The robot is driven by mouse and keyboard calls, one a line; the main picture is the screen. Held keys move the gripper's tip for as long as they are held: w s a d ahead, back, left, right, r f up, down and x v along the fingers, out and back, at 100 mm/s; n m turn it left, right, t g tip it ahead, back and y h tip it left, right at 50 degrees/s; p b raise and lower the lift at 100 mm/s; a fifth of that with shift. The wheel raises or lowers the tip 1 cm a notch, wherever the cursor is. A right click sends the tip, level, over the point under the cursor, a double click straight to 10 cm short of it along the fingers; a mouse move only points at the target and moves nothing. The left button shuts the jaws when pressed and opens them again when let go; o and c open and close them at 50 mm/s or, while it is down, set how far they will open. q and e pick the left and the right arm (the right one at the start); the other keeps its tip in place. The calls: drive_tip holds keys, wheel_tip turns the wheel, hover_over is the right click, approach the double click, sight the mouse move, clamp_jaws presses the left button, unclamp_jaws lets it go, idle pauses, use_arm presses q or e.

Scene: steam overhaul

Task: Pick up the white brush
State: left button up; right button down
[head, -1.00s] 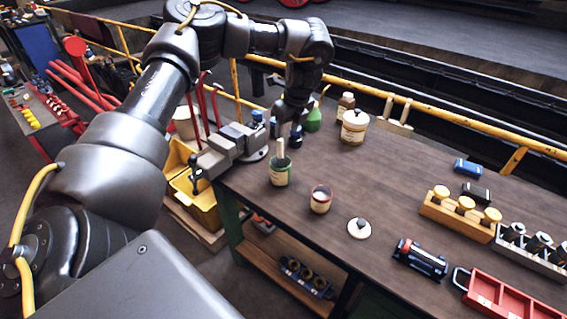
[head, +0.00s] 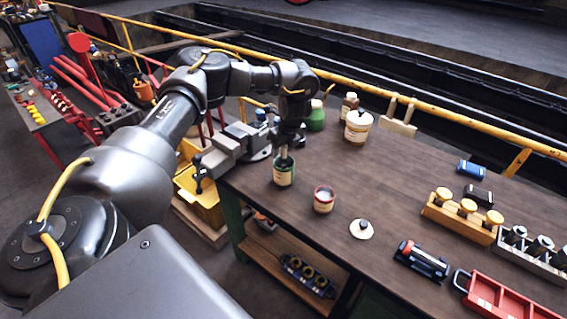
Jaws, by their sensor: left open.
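The white brush is hidden now. One second ago its pale handle stood up out of the dark-green, cream-labelled jar (head: 284,172) near the left end of the workbench (head: 390,185). My left gripper (head: 286,147) points down right over the mouth of this jar and covers where the handle stood. Its jaws are open. Whether the handle is between the fingers or behind them I cannot tell. My right gripper is not in view.
A grey vise (head: 232,150) stands close left of the jar. The bench middle is clear.

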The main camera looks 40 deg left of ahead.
use_arm(q)
drive_tip(key=shift+d, duration=0.1)
drive_tip(key=shift+c, duration=0.2)
clamp_jaws()
